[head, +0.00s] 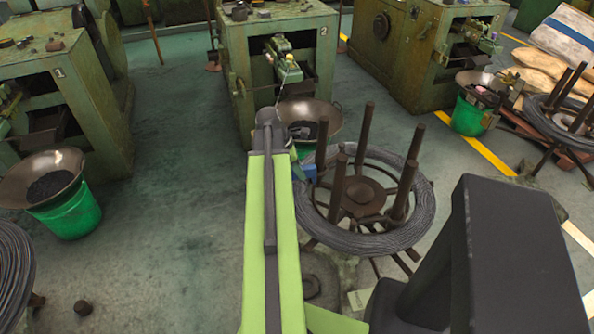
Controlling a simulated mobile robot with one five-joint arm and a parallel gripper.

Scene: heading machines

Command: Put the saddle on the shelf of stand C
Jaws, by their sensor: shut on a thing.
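My gripper (299,171) hangs at the end of my green arm, largely hidden behind it. It is shut on a small blue piece (309,168), which looks like the saddle; its shape is too small and covered to make out. The piece is in front of the bowl of machine 2 and at the left edge of a wire coil in the picture. I cannot tell its height or whether it touches anything. No letter C shows, so I cannot tell which thing is stand C or where its shelf is.
A wire coil (415,220) lies around upright brown posts (400,190) near my arm. Machine 2 (240,80) stands behind, with a bowl (318,112) in front. Machine 1 (100,110) and a green bucket (75,215) are left. Open floor (175,190) lies between.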

